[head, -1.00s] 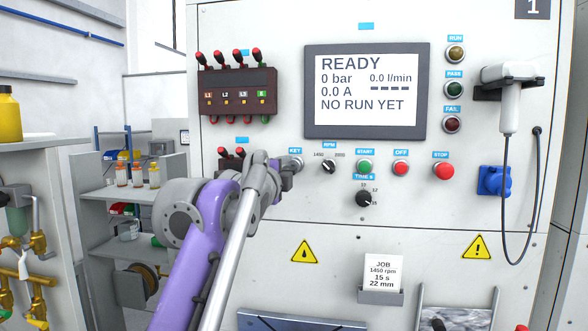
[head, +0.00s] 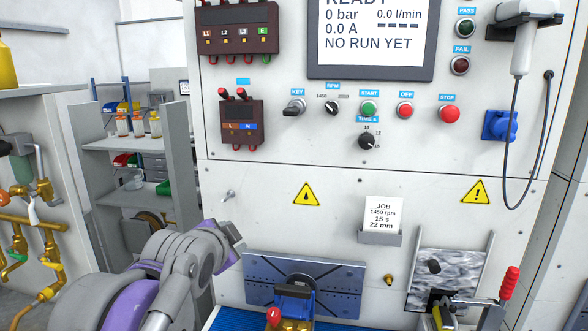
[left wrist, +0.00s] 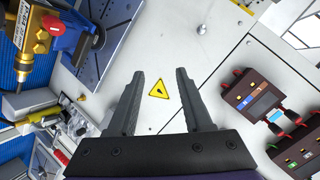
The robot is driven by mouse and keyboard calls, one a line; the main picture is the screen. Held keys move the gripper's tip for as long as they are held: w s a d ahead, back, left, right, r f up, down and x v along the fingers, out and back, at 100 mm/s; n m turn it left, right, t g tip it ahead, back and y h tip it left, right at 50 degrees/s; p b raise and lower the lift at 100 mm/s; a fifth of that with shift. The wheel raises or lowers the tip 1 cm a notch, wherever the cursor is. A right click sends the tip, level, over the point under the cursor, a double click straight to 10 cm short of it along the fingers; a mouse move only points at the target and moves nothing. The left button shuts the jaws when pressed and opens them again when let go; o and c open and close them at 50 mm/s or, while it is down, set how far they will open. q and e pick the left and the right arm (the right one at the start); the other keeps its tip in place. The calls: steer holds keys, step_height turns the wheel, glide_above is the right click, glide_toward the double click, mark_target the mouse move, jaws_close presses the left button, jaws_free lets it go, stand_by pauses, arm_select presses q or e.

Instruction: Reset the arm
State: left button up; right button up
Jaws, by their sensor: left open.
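My left arm (head: 170,270) comes in low at the left of the head view, in front of the test panel (head: 250,180). Its gripper is not clearly visible there; the arm's own links hide most of it. In the left wrist view my left gripper (left wrist: 162,72) is open. Its two dark fingers are apart with nothing between them, and a yellow warning triangle (left wrist: 159,90) on the panel shows beyond the gap. My right gripper is in neither view.
A blue slotted plate (head: 330,275), a brass-and-blue pump (head: 295,298) and a red-handled clamp (head: 509,284) stand low ahead. The key switch (head: 294,107) and START button (head: 369,108) are above. Shelves (head: 130,140) and brass piping (head: 35,222) are at left.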

arm_select(q)
steer(key=s+a+f+n+g, duration=0.2)
steer(key=s+f+n, duration=0.1)
steer(key=s+f, duration=0.5)
steer(key=s+a+f+n+g, duration=0.1)
steer(key=s+f+n, duration=0.3)
steer(key=s+f, duration=0.4)
steer(key=s+a+f+n+g+y, duration=0.1)
steer(key=s+f+n+g, duration=0.3)
steer(key=f, duration=1.4)
steer(key=s+a, duration=0.1)
steer(key=s, duration=0.3)
steer(key=shift+s+a, duration=0.15)
steer(key=shift+a, duration=0.15)
